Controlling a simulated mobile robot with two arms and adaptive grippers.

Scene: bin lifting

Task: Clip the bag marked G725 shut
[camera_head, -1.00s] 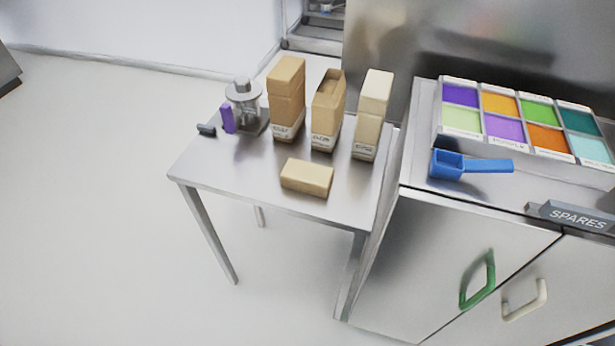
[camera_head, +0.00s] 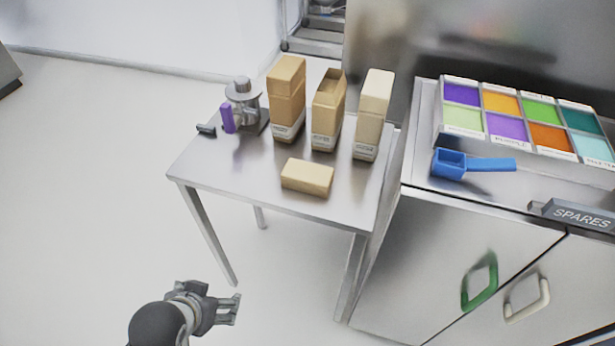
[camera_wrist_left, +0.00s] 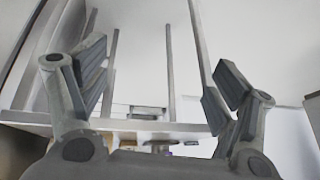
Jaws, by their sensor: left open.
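Three tan paper bags stand in a row on a small metal table (camera_head: 240,175): the left bag (camera_head: 286,95), the middle bag (camera_head: 326,112) and the right bag (camera_head: 372,112). The middle bag's top is open; the other two tops look closed. Each has a white label low on its front, too small to read, so I cannot tell which is G725. A small dark object (camera_head: 206,130), possibly a clip, lies at the table's left edge. My left gripper (camera_head: 236,308) is open and empty, low in front of the table, well apart from the bags; its spread fingers show in the left wrist view (camera_wrist_left: 155,100). My right gripper is not in view.
A grinder-like device (camera_head: 242,100) with a purple part (camera_head: 227,118) stands left of the bags. A tan block (camera_head: 307,177) lies in front of them. At right, a cabinet holds a blue scoop (camera_head: 449,164) and a coloured tray (camera_head: 439,131). Open floor lies left.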

